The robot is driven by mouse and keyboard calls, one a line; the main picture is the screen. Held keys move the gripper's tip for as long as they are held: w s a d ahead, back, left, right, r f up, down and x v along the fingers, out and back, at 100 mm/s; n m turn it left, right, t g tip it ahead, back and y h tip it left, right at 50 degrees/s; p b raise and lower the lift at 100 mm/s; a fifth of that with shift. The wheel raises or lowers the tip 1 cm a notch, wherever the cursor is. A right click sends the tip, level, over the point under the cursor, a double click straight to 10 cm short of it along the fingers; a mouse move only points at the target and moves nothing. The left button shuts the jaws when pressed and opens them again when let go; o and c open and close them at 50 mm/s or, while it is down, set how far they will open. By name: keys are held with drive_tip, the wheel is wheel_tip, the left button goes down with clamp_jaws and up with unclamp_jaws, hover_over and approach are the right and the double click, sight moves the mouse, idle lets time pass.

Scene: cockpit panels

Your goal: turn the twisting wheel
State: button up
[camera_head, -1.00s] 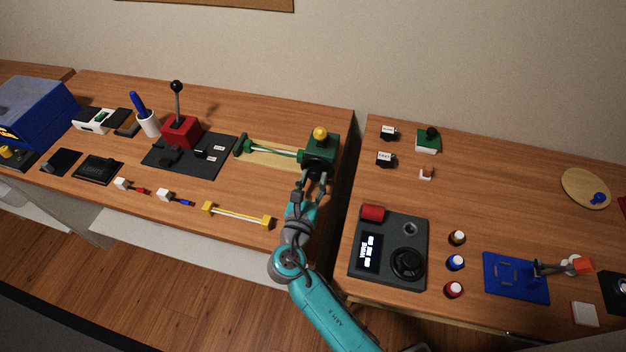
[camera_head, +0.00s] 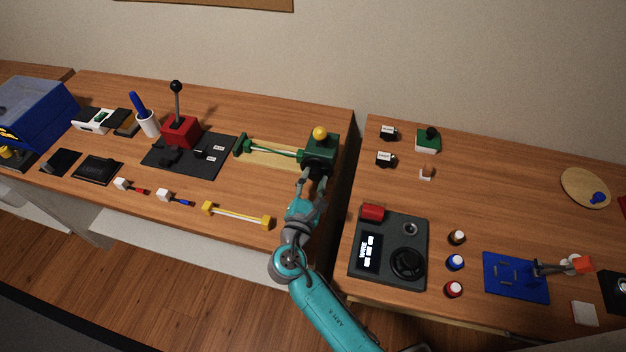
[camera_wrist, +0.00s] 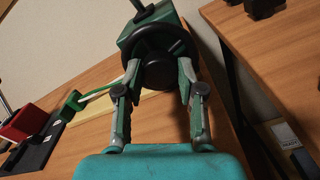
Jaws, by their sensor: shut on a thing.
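A dark round wheel (camera_wrist: 155,48) with a handle sits on the front of a green box (camera_wrist: 150,19) in the wrist view. In the head view the green box (camera_head: 320,153) has a yellow knob (camera_head: 320,133) on top and stands at the right end of the left table. My gripper (camera_wrist: 157,68) has one finger on each side of the wheel and is shut on it. In the head view my gripper (camera_head: 314,182) is at the front of the box and hides most of the wheel.
A green rod assembly (camera_head: 270,150) runs left from the box. A red lever box (camera_head: 181,131) stands farther left. A yellow-ended bar (camera_head: 237,215) lies left of my arm. A gap separates this table from the right table (camera_head: 480,190), which carries a dark control panel (camera_head: 388,250).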

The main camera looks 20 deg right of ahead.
drive_tip(key=m, duration=0.4)
drive_tip(key=shift+m, duration=0.3)
drive_tip(key=m, duration=0.3)
drive_tip(key=shift+m, duration=0.3)
drive_tip(key=m, duration=0.3)
drive_tip(key=shift+f+m, duration=0.1)
drive_tip(key=shift+m, duration=0.2)
drive_tip(key=shift+f+m, duration=0.1)
drive_tip(key=shift+m, duration=1.7)
drive_tip(key=shift+s, duration=0.1)
drive_tip(key=o, duration=1.1)
drive_tip(key=shift+o, duration=0.2)
drive_tip(key=v, duration=1.2)
